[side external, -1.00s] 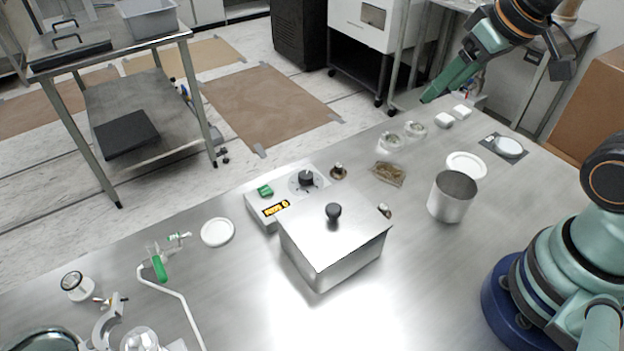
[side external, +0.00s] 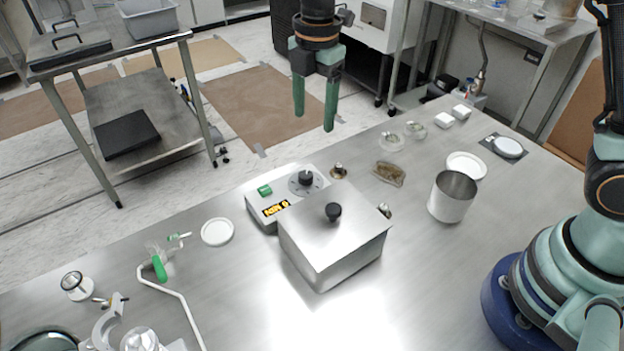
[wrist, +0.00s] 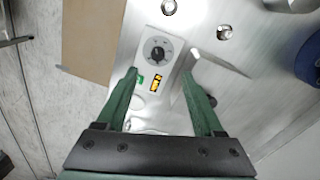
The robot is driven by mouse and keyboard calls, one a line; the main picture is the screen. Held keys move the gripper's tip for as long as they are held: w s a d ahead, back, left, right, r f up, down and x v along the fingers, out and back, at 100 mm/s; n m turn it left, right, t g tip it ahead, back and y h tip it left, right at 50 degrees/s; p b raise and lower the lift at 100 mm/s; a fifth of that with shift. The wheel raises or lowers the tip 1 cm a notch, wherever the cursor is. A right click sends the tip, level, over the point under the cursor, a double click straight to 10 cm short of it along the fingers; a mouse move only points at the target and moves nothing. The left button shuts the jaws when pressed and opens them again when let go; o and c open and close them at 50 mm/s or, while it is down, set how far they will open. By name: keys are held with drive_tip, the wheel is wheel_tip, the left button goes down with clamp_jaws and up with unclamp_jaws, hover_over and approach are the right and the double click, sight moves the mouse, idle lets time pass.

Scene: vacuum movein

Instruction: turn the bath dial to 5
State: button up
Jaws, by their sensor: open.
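The bath is a steel box with a lid (side external: 336,243) and a black lid knob (side external: 333,212). Its pale control panel (side external: 256,215) carries a black dial (side external: 306,178), a green switch (side external: 265,190) and a lit yellow display (side external: 276,208). In the wrist view the dial (wrist: 157,52) lies ahead of the fingertips, with numbers around it too small to read. My gripper (side external: 314,122) points down, open and empty, well above the panel and behind it in the picture. In the wrist view its green fingers (wrist: 160,88) are spread to either side of the panel.
A steel beaker (side external: 452,196) and white dish (side external: 466,165) stand right of the bath. A small brass-coloured fitting (side external: 338,171) sits close beside the dial. A white lid (side external: 217,232) and glassware lie to the left.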

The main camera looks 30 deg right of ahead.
sight(306, 174)
drive_tip(key=shift+n, duration=0.9)
drive_tip(key=f, duration=0.4)
drive_tip(key=a+f, duration=0.1)
drive_tip(key=f, duration=0.8)
drive_tip(key=shift+w+a+f, duration=0.2)
drive_tip(key=shift+w+f, duration=0.1)
drive_tip(key=shift+f, duration=0.1)
clamp_jaws()
